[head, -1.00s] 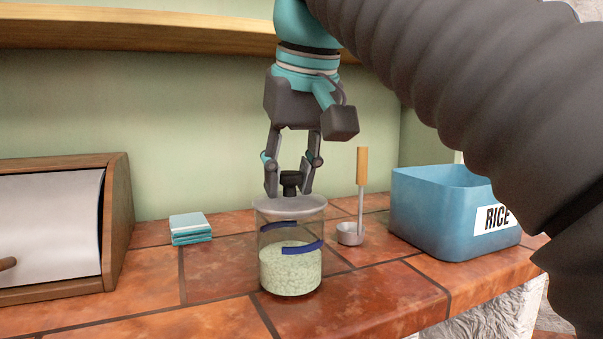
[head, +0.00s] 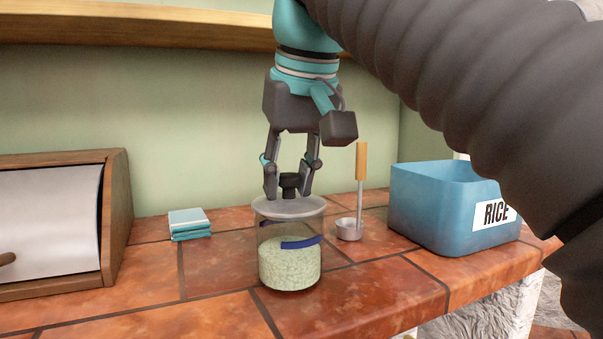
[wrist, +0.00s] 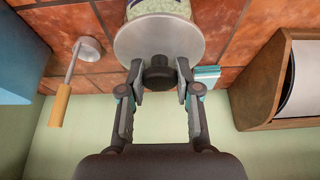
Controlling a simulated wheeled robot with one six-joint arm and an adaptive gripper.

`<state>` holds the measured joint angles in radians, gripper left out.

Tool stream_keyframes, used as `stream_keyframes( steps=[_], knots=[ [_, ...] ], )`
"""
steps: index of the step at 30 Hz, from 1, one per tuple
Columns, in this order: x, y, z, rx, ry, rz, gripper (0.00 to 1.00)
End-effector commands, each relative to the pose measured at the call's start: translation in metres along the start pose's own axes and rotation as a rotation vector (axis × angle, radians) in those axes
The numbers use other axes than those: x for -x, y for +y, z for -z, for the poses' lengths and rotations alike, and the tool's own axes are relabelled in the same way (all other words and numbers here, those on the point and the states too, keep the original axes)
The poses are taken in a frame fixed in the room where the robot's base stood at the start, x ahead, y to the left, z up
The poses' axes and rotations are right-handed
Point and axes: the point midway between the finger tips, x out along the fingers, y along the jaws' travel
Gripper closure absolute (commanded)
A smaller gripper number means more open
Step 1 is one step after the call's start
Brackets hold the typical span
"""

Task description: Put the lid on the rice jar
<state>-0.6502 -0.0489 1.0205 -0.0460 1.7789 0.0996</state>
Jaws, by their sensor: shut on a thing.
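The rice jar (head: 289,264) is a clear jar with a blue stripe, about half full of pale grains, upright on the tiled counter. The grey round lid (head: 268,210) with a black knob (head: 289,181) is at the top of the jar. I cannot tell if it is fully seated or just above the rim. My gripper (head: 288,193) points down, its fingers on both sides of the knob, shut on it. The wrist view shows the lid (wrist: 157,35) and the knob (wrist: 159,73) between the fingertips (wrist: 160,78), with part of the jar (wrist: 158,7) beyond.
Right of the jar stands a small metal cup scoop (head: 349,230) with an upright wooden handle. Further right is a blue bin (head: 440,215) labelled RICE. Left are folded cloths (head: 189,222) and a wooden bread box (head: 118,215). A wooden shelf (head: 150,28) runs above.

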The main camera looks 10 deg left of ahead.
Motion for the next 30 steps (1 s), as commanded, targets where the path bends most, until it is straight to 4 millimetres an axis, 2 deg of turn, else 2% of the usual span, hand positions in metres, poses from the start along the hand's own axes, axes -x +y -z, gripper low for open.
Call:
stream_keyframes(
  steps=[9,10,13,20,23,30],
  knots=[
    [-0.0005,0.0000,-0.0001,0.000,0.000,0.000,1.00],
    [-0.0005,0.0000,-0.0001,0.000,0.000,0.000,0.63],
    [-0.0005,0.0000,-0.0001,0.000,0.000,0.000,0.38],
    [-0.0005,0.0001,-0.0001,0.000,0.000,0.000,0.38],
    [-0.0006,0.0001,-0.0001,0.000,0.000,0.000,0.13],
    [-0.0006,0.0000,-0.0001,0.000,0.000,0.000,0.13]
  ],
)
